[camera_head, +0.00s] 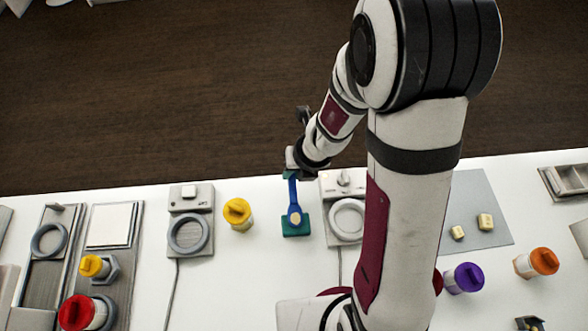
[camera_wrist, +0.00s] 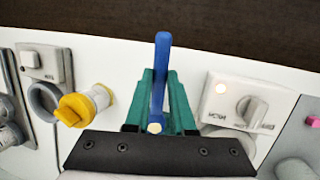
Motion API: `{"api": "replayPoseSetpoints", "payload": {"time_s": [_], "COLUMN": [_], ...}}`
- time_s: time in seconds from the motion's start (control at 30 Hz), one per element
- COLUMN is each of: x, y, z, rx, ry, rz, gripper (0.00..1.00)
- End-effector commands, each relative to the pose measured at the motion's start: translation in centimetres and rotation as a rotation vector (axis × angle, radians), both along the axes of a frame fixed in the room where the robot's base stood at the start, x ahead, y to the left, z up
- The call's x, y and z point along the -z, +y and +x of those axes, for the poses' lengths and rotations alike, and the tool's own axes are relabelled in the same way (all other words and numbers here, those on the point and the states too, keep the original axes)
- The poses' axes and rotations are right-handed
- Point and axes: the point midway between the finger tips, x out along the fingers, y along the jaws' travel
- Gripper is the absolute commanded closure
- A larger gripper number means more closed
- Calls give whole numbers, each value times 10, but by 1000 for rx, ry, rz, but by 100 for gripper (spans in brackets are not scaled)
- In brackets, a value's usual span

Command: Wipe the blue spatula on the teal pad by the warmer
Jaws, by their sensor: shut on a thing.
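My gripper (camera_head: 289,174) is shut on the handle of the blue spatula (camera_head: 292,191). The wrist view shows the teal fingers (camera_wrist: 164,80) closed around the blue handle (camera_wrist: 161,55), whose end sticks out past them. The spatula's lower end is over the teal pad (camera_head: 296,232), with a cream-coloured patch at that end. I cannot tell whether it touches the pad. The patch also shows small at the edge of the dark gripper plate in the wrist view. The warmer (camera_head: 328,186), with a knob and a grey ring, stands just right of the pad, partly behind my arm.
A yellow-capped jar (camera_head: 237,214) stands left of the pad, and another ringed grey device (camera_head: 190,208) beyond it. Purple (camera_head: 464,278) and orange (camera_head: 541,262) capped jars are at right. A grey mat (camera_head: 485,195) holds two yellowish blocks. My arm hides part of the table.

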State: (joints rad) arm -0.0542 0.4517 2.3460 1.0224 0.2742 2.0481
Motion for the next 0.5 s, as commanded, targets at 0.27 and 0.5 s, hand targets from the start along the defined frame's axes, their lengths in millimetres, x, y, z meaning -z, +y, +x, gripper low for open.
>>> {"api": "replayPoseSetpoints", "payload": {"time_s": [0.27, 0.5], "x": [1, 1], "y": [0, 0], "z": [0, 13], "rx": [-1, -2], "ry": [0, 0], "rz": [0, 1], "gripper": [100, 100]}}
